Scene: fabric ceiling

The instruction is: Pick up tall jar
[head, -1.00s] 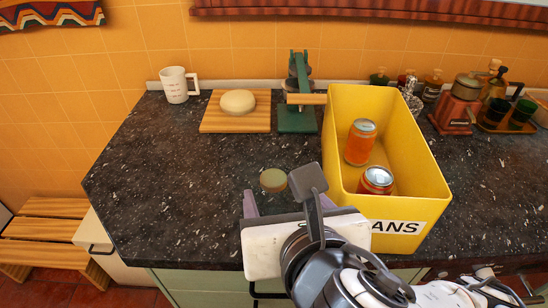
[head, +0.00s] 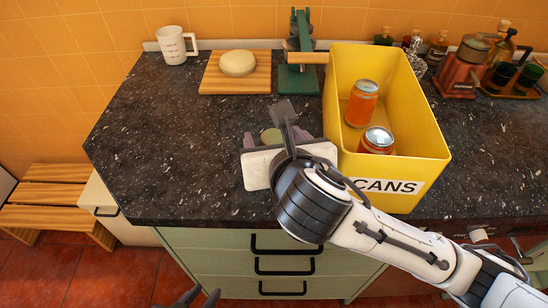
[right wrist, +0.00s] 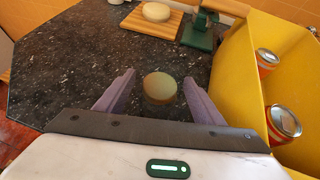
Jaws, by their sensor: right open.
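The tall jar, seen from above as a round olive-green lid, stands on the dark counter in the head view (head: 271,136), left of the yellow bin; its body is mostly hidden. It also shows in the right wrist view (right wrist: 160,87), between the two purple-grey fingers. My right gripper (right wrist: 159,79) is open around it, with a visible gap on each side. In the head view my right gripper (head: 274,134) partly covers the jar. Two dark prongs at the bottom edge look like my left gripper (head: 197,297), mostly cut off.
A yellow bin (head: 435,137) marked CANS, holding two orange cans, stands close to the right of my right gripper. Behind are a cutting board (head: 212,84) with a pale round item, a green press (head: 298,78) and a white mug (head: 172,46). The counter's left part is clear.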

